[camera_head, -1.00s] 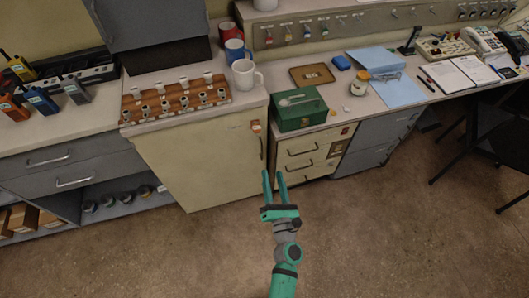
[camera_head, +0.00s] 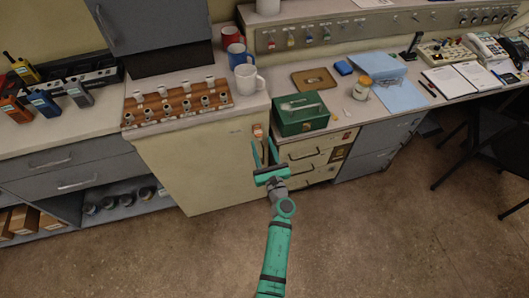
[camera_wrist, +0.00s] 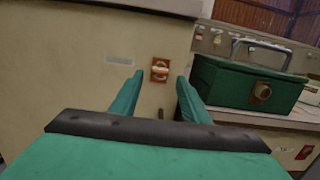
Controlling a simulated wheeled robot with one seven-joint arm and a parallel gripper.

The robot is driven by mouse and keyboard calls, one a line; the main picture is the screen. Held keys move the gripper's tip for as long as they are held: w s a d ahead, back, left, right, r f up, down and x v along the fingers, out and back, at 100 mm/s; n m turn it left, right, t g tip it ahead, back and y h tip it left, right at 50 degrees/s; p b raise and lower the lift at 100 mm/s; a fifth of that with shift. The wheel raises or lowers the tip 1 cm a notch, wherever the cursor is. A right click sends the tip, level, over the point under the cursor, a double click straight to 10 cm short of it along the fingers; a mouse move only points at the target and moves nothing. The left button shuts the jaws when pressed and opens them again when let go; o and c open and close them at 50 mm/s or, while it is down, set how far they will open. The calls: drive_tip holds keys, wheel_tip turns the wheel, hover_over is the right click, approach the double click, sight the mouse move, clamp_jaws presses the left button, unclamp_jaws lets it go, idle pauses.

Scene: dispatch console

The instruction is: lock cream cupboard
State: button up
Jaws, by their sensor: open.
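The cream cupboard (camera_head: 195,165) stands under the worktop that holds the wooden rack, and its front fills the left of the wrist view (camera_wrist: 60,75). A small orange-brown latch with a pale knob (camera_head: 258,131) is at the upper right of its door. In the wrist view the latch (camera_wrist: 160,70) shows between and beyond my fingertips. My gripper (camera_head: 264,147) is open and empty, its fingers pointing at the door just below the latch, apart from it as far as I can tell. A dark handle (camera_wrist: 160,113) sits below the latch, partly hidden by my gripper in the head view.
A green metal box (camera_head: 301,113) stands on the desk right of the cupboard, above cream drawers (camera_head: 318,157). A wooden rack (camera_head: 177,103) and mugs (camera_head: 248,78) stand on the cupboard top. A black chair (camera_head: 485,140) is at the right. The floor in front is clear.

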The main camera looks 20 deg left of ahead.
sight(259, 136)
drive_tip(key=shift+x, duration=2.2)
drive_tip(key=c, duration=1)
